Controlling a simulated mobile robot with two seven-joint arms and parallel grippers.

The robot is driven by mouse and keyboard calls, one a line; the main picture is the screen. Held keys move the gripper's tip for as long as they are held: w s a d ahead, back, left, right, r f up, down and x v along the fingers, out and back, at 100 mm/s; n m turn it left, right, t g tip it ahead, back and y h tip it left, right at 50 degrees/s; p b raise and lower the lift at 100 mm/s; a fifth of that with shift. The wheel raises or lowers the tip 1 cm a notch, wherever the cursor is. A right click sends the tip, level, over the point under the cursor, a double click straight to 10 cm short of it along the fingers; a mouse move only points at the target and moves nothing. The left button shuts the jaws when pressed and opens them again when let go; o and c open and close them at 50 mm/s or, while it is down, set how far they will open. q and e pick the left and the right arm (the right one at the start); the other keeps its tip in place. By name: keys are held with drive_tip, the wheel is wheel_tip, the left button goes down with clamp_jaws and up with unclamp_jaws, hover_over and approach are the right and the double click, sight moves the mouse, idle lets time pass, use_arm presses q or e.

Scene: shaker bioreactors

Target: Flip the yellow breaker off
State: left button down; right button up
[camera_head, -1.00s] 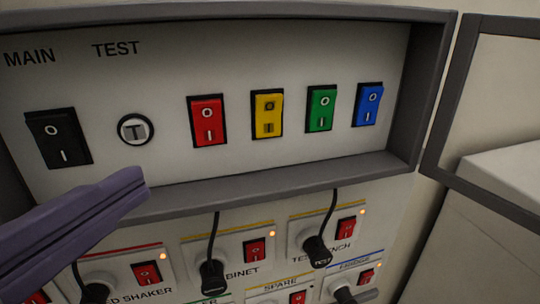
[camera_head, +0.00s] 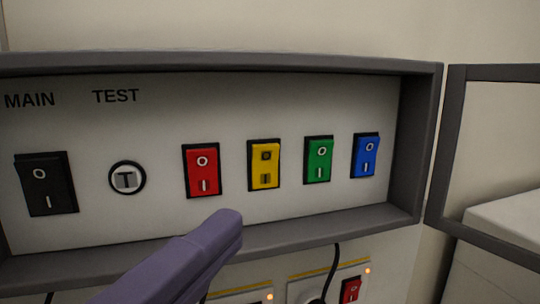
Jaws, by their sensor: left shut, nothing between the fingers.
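The yellow breaker (camera_head: 264,166) is a rocker switch marked O above and I below, set in the light panel (camera_head: 225,120) between the red breaker (camera_head: 202,171) and the green breaker (camera_head: 318,160). My left gripper (camera_head: 232,222) is purple, shut and empty. It comes in from the lower left, and its tip shows below the red and yellow breakers, in front of the panel's lower frame, apart from the yellow breaker. My right gripper is not in view.
A blue breaker (camera_head: 366,156) is at the right, a black MAIN switch (camera_head: 46,183) and a round TEST button (camera_head: 127,178) at the left. A grey frame (camera_head: 340,230) borders the panel. Sockets with a red switch (camera_head: 350,290) and cables are below. An open framed door (camera_head: 445,150) stands at right.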

sight(271, 154)
use_arm(q)
drive_tip(key=p+x, duration=0.1)
drive_tip(key=x, duration=0.2)
drive_tip(key=a+p+x, duration=0.1)
drive_tip(key=x, duration=0.2)
drive_tip(key=p+x, duration=0.1)
drive_tip(key=x, duration=0.2)
drive_tip(key=shift+w+a+r+p, duration=0.25)
drive_tip(key=shift+w+p, duration=0.1)
drive_tip(key=shift+w, duration=0.15)
drive_tip(key=shift+w+a+f, duration=0.1)
drive_tip(key=shift+w+a, duration=0.15)
drive_tip(key=shift+w, duration=0.35)
drive_tip(key=shift+w+r+p, duration=0.15)
drive_tip(key=shift+r+p, duration=0.2)
drive_tip(key=shift+p, duration=0.55)
drive_tip(key=shift+f, duration=0.15)
